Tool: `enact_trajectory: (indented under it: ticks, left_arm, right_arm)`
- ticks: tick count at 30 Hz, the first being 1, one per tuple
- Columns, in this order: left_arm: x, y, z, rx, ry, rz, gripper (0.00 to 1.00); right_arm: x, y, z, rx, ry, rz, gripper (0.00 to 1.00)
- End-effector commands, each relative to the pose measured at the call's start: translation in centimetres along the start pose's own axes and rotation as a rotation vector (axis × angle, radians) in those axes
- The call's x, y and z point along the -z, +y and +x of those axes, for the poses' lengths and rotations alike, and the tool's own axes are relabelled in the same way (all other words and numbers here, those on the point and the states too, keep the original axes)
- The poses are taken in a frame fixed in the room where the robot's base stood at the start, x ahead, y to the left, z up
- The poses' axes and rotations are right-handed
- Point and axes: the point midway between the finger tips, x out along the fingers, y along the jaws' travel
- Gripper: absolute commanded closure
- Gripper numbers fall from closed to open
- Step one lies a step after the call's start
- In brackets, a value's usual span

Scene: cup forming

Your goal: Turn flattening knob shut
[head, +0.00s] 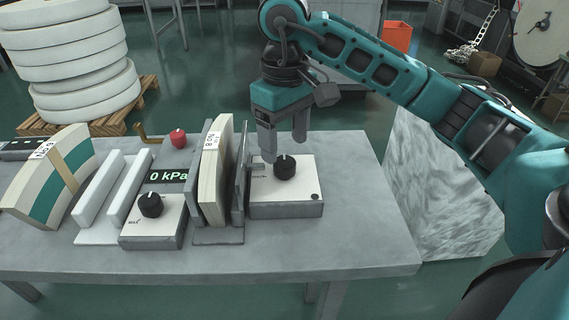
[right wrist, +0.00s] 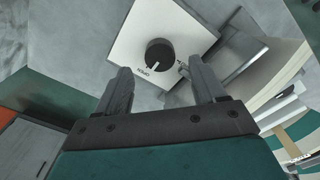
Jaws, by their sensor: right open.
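A black knob (head: 285,166) with a white pointer line sits on top of a white and grey box (head: 290,208) near the right part of the table. In the right wrist view the knob (right wrist: 159,53) lies ahead of and between the fingers, with printed labels beside it. My right gripper (head: 285,148) points down just above and behind the knob. In the right wrist view its two fingers (right wrist: 160,88) are spread apart with nothing between them, and I see no contact with the knob. My left gripper is not in view.
Left of the box stand grey upright plates holding a cream curved piece (head: 214,175). Further left is another control box (head: 150,236) with a black knob, a "0 kPa" display (head: 168,176) and a red button (head: 178,138). The table's right end (head: 372,240) is clear.

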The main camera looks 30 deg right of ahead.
Motion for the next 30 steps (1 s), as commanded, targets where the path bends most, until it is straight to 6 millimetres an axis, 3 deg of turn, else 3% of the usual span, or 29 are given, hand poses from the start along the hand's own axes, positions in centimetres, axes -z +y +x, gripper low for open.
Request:
enact_trajectory:
  ticks: [1,7,20,30]
  left_arm:
    - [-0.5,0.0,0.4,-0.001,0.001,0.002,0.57]
    - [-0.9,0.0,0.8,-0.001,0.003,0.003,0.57]
    - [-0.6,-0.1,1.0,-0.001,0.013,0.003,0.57]
    - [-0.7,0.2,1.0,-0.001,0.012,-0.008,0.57]
  right_arm:
    - [-0.1,-0.1,1.4,0.003,-0.003,-0.002,0.31]
    - [0.0,-0.1,3.7,0.002,-0.002,-0.001,0.31]
    - [0.0,0.0,4.4,0.0,0.001,-0.001,0.32]
    - [0.0,0.0,4.4,0.0,0.001,0.0,0.64]
